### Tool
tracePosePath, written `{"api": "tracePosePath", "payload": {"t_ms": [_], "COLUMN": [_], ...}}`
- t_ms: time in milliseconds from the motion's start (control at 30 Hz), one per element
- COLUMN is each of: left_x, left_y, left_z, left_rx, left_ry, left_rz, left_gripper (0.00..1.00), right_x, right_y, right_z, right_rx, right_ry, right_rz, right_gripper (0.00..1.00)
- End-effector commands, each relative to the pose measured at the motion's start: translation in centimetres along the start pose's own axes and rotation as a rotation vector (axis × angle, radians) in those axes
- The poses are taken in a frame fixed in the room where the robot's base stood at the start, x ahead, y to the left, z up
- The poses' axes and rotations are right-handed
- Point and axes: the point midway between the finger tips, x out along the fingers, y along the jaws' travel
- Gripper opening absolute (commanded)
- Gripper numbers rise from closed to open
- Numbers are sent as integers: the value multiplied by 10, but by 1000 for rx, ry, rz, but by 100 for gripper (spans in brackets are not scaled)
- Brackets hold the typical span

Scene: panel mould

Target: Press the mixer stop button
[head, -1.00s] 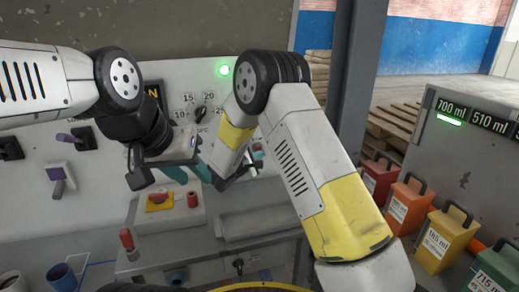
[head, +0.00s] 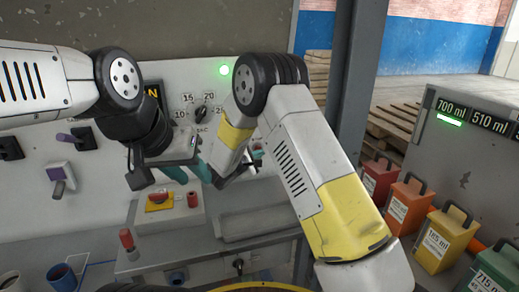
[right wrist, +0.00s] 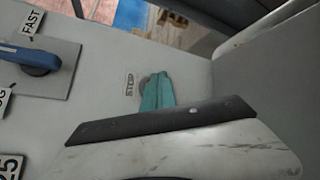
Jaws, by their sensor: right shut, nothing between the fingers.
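In the right wrist view, the teal fingers of my right gripper (right wrist: 156,92) are shut and empty. They are over the panel right beside the STOP label (right wrist: 129,86). A small grey round part, likely the stop button (right wrist: 144,82), shows at the edge of the fingertips and is mostly hidden by them. I cannot tell whether they touch it. In the head view my right gripper (head: 257,152) is at the panel, largely covered by its own arm. My left gripper (head: 189,172) is in front of the panel to the left, its teal fingers apart.
A blue knob (right wrist: 35,60) marked FAST is on the panel. A box with a red and yellow switch (head: 160,203) stands below. Coloured canisters (head: 447,238) stand at the right.

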Motion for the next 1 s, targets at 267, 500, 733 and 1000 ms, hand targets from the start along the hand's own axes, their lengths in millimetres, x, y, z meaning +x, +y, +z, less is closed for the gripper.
{"api": "tracePosePath", "payload": {"t_ms": [267,500,733,1000], "left_x": [0,0,0,0], "left_y": [0,0,0,0], "left_z": [0,0,0,0], "left_rx": [0,0,0,0], "left_ry": [0,0,0,0], "left_rz": [0,0,0,0], "left_gripper": [36,36,36,36], "right_x": [0,2,3,6], "right_y": [0,1,3,4], "right_z": [0,-1,-2,-4], "right_rx": [0,1,1,1], "right_ry": [0,-1,-1,-1], "right_rz": [0,1,0,0], "right_gripper": [0,0,0,0]}}
